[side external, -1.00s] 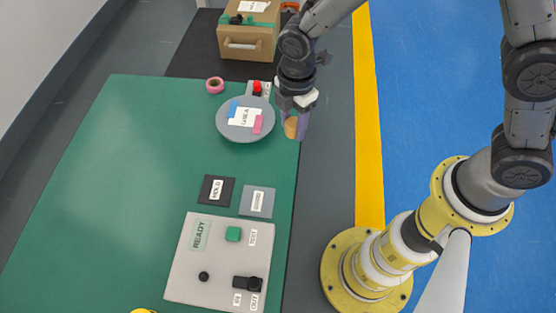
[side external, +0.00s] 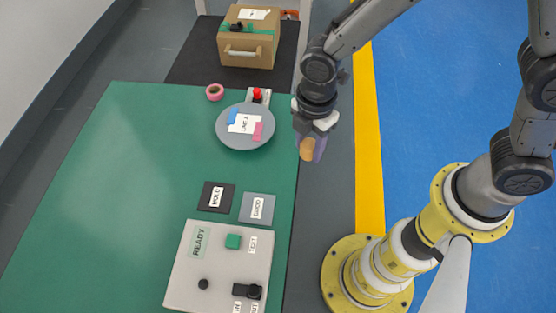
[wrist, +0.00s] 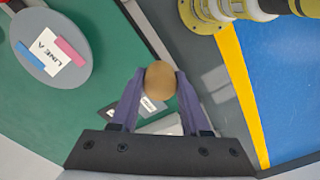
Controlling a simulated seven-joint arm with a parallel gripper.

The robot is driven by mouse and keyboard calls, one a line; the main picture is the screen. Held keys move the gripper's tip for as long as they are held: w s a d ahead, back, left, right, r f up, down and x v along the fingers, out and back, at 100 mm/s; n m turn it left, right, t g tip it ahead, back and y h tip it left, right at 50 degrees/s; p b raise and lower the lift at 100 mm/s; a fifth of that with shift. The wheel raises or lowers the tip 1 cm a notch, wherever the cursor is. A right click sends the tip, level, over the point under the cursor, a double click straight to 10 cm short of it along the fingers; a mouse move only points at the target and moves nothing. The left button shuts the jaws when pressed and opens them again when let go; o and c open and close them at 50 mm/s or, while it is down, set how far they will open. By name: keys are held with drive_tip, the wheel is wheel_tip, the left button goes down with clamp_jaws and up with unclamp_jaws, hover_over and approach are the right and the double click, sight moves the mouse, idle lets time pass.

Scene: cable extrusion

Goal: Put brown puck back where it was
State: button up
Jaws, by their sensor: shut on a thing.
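The brown puck (wrist: 160,82) is held between the two purple fingers of my gripper (wrist: 158,92) in the wrist view. In the side view my gripper (side external: 313,150) is shut on the puck (side external: 306,149), in the air just off the right edge of the green table. A grey round plate (side external: 235,143) with a LINE A label and blue and pink tapes is to the left of it. A black HOLD pad (side external: 226,205) and a grey GOOD pad (side external: 247,216) lie nearer on the table.
A control panel (side external: 185,282) marked READY, with a green button and black knobs, stands at the front. A pink tape roll (side external: 214,92) and a red button (side external: 257,93) are near the plate. A cardboard box (side external: 245,50) is at the back. The left of the green table (side external: 110,190) is clear.

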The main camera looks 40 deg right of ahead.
hover_over(278, 169)
wheel_tip(278, 169, down, 7)
drive_tip(key=shift+r, duration=0.15)
drive_tip(key=shift+f, duration=1.55)
drive_tip(key=shift+f, duration=0.1)
drive_tip(key=o, duration=1.2)
wheel_tip(278, 169, up, 12)
drive_tip(key=shift+r, duration=0.2)
